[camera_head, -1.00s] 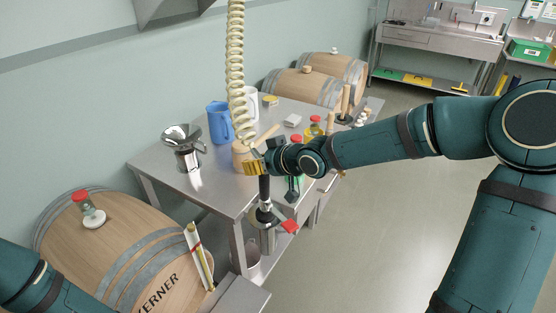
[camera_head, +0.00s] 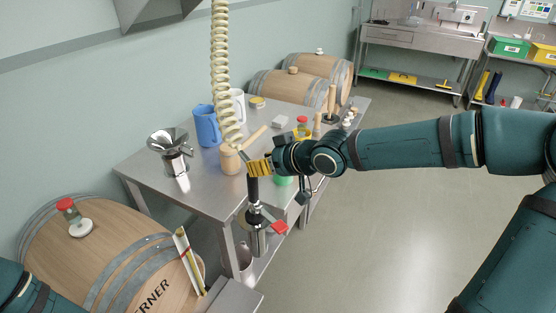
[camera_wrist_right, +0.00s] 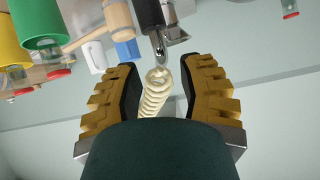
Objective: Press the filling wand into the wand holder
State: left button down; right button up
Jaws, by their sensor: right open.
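The filling wand has a black handle (camera_head: 253,190) and a cream coiled hose (camera_head: 222,80) that rises from its top. The wand stands roughly upright at the front table corner, its lower end at the steel wand holder (camera_head: 257,243). A red piece (camera_head: 279,227) sticks out beside the holder. How deep the wand sits cannot be told. My right gripper (camera_head: 257,167), with yellow fingers, is open at the top of the handle. In the right wrist view the hose (camera_wrist_right: 154,103) and handle (camera_wrist_right: 148,14) show between and beyond the spread fingers (camera_wrist_right: 162,88). My left gripper is out of view.
The steel table (camera_head: 200,194) carries a metal funnel vessel (camera_head: 175,160), a blue jug (camera_head: 207,127), a white jug (camera_head: 238,108) and a wooden mallet (camera_head: 231,160). A barrel (camera_head: 90,250) lies at the lower left, others behind the table. The floor at right is clear.

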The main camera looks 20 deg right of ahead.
jog(key=shift+v, duration=2.45)
jog(key=s+a+f+m+g+y, duration=0.2)
jog(key=s+a+f+g, duration=0.1)
jog(key=a+f, duration=0.65)
jog(key=s+a+f+m+g+y, duration=0.1)
jog(key=s+a+f+m+g, duration=0.15)
jog(key=a+f, duration=0.7)
jog(key=s+d+f+g+h, duration=0.1)
jog(key=s+d+f+h, duration=0.1)
jog(key=s+f, duration=0.3)
jog(key=s+d+f+g+h, duration=0.2)
jog(key=s+d+f+h, duration=0.1)
jog(key=f, duration=0.9)
jog(key=shift+s+d+f+m, duration=0.45)
jog(key=shift+s+d, duration=0.15)
jog(key=shift+s, duration=0.55)
